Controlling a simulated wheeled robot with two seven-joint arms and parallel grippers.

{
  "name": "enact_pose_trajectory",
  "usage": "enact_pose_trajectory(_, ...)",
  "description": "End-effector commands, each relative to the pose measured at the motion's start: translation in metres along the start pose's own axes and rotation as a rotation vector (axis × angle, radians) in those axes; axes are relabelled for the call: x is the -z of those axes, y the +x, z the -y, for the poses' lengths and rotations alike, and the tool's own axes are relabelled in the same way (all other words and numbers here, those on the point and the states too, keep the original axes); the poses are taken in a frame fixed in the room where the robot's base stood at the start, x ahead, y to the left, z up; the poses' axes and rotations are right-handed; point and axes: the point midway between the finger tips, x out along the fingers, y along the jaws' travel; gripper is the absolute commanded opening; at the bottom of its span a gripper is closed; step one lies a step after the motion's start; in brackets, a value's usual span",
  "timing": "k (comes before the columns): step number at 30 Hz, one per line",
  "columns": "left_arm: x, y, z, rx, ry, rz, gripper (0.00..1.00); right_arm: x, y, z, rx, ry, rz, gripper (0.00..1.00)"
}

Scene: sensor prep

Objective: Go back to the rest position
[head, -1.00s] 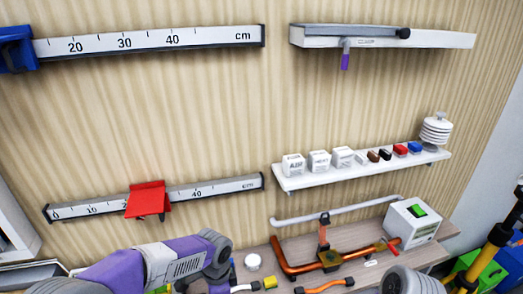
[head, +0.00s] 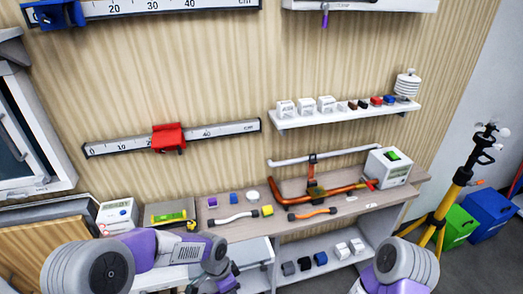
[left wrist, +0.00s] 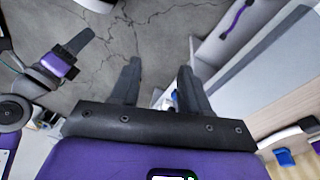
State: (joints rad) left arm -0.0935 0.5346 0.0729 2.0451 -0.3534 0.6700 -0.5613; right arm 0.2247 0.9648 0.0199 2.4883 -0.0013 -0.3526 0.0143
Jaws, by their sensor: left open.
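My left gripper (left wrist: 160,85) is open and empty in the left wrist view, its two dark fingers apart above the cracked grey floor. In the head view my left arm is bent at the bottom left, in front of the workbench (head: 440,182), with its fingertips out of sight. My right arm shows only as a grey and purple link at the bottom right of the head view. A purple and dark part at the left of the left wrist view looks like my right gripper (left wrist: 75,45); its jaw opening cannot be made out.
Copper pipework (head: 290,184), a white device (head: 387,166) and short cables lie on the bench. A wall shelf (head: 345,117) holds small blocks. A ruler rail with a red slider (head: 168,138) hangs left. A yellow tripod (head: 445,205) and bins (head: 488,212) stand right.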

Motion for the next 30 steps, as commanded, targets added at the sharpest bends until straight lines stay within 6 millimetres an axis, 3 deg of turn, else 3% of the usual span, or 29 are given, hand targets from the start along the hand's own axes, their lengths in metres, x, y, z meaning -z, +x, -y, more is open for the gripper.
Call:
enact_pose_trajectory(5, -0.014, 0.058, -0.019, -0.08, -0.238, -0.065, 0.46, -0.001, 0.0, 0.0, 0.0, 0.0, 0.003, 0.55)
enact_pose_trajectory(10, -0.041, 0.124, -0.05, -0.159, -0.624, -0.127, 0.46, -0.001, 0.0, 0.0, 0.0, 0.0, 0.003, 0.55)
enact_pose_trajectory(15, -0.073, 0.167, -0.079, -0.181, -1.005, -0.154, 0.46, -0.001, 0.0, 0.0, 0.0, 0.0, 0.002, 0.55)
enact_pose_trajectory(21, -0.094, 0.184, -0.094, -0.164, -1.218, -0.161, 0.46, -0.001, 0.0, 0.0, 0.0, 0.0, 0.003, 0.55)
enact_pose_trajectory(30, -0.096, 0.185, -0.094, -0.159, -1.238, -0.166, 0.46, -0.001, 0.0, 0.0, 0.0, 0.0, 0.002, 0.55)
